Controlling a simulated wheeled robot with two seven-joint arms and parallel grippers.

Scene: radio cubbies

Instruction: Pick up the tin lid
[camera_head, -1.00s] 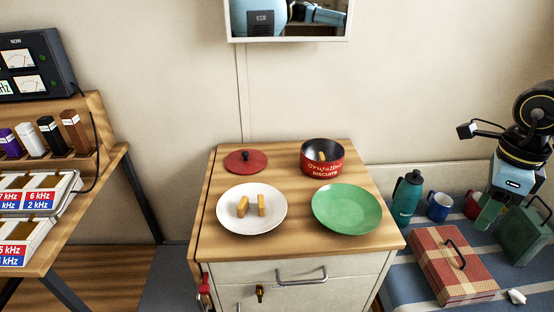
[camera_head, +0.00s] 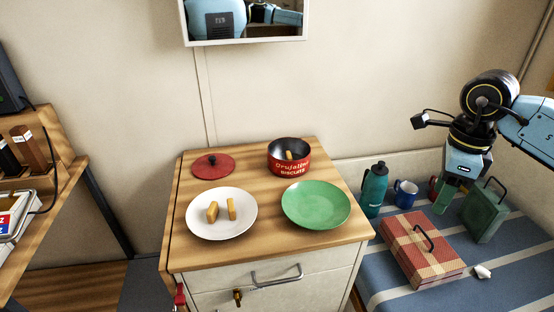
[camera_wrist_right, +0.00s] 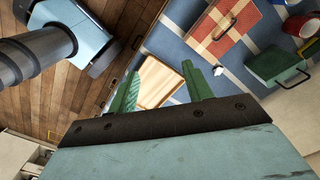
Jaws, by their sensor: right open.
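The red tin lid (camera_head: 213,166) with a dark knob lies flat on the wooden cabinet top (camera_head: 262,255), at its back left. The red biscuit tin (camera_head: 289,160) stands open to the right of the lid, with a biscuit showing inside. My right gripper (camera_head: 445,195) is well to the right of the cabinet, above the striped bedding, pointing down. In the right wrist view my right gripper (camera_wrist_right: 160,88) has its green fingers apart and nothing between them. The lid does not show clearly in that view. My left gripper is not in view.
A white plate (camera_head: 222,226) with two biscuits and a green plate (camera_head: 316,205) stand in front of the lid and tin. A teal flask (camera_head: 374,190), blue mug (camera_head: 405,193), checked box (camera_head: 421,254) and green case (camera_head: 485,212) are on the bedding to the right.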

